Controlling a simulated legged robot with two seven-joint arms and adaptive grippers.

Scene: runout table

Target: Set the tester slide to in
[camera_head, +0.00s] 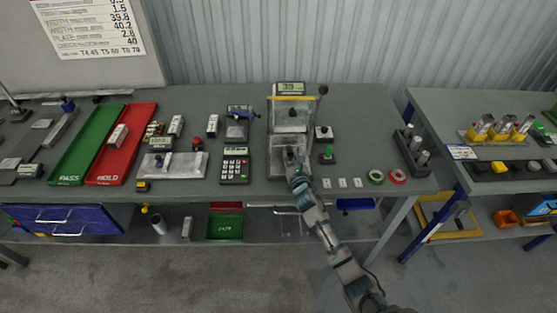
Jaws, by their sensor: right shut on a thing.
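The tester (289,110) stands near the middle of the table, with a small display (290,88) on top and a yellow bar under it. Its slide (279,164) is a light metal plate at the front, sticking out toward me. My right gripper (293,153) is over the slide and shut on a small part there, which looks like the slide's handle; the fingers hide most of it. My right arm comes up from the bottom right. My left gripper is not in view.
A lever with a dark knob (323,90) rises at the tester's right. A green-knobbed device (327,154) stands close to the right of my gripper. A calculator (235,166) lies to the left. White tags and tape rolls (376,177) lie at the front right.

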